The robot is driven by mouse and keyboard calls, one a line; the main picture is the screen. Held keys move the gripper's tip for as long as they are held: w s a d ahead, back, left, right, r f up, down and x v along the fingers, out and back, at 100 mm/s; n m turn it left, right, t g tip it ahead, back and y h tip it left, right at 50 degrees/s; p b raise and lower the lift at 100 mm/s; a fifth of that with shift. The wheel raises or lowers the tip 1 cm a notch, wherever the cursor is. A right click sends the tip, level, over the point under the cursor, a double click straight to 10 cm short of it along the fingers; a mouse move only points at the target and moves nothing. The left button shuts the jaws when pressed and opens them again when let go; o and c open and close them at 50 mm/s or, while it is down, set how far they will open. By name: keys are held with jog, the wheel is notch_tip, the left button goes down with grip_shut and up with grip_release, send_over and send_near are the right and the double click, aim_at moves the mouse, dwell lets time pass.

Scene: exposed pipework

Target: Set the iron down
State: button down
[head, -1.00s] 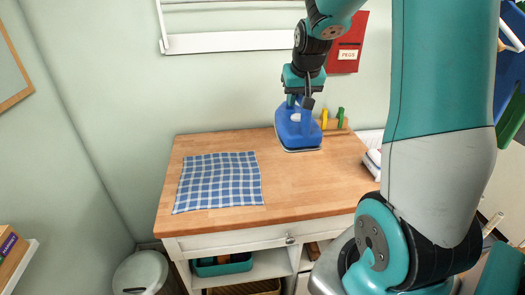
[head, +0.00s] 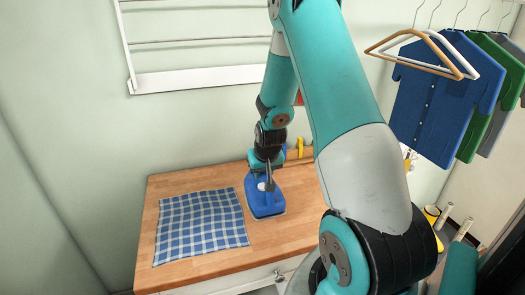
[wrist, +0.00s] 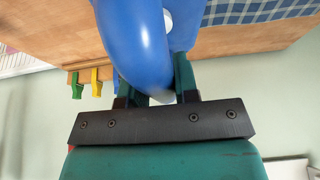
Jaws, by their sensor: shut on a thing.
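The blue iron (head: 266,205) is upright over the wooden worktop, just right of the blue checked cloth (head: 201,226) in the head view. My gripper (head: 265,170) is above the iron and shut on its handle. In the wrist view the blue handle (wrist: 140,45) sits between my gripper's fingers (wrist: 160,85). The iron's grey sole edge shows at its lower front. I cannot tell whether it touches the wood or hangs slightly above it. The cloth lies flat on the worktop.
The wooden worktop (head: 180,185) is bare around the cloth. Yellow and green pegs (wrist: 96,82) are near the wall. A white wall rack (head: 200,78) hangs above. Shirts (head: 435,95) and empty hangers (head: 425,48) hang at the right.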

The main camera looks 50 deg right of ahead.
aim_at(262, 187)
jog(key=shift+f+p, duration=0.55)
jog(key=shift+f, duration=2.25)
jog(key=shift+f, duration=0.15)
jog(key=c, duration=0.9)
grip_release()
jog(key=shift+o, duration=0.2)
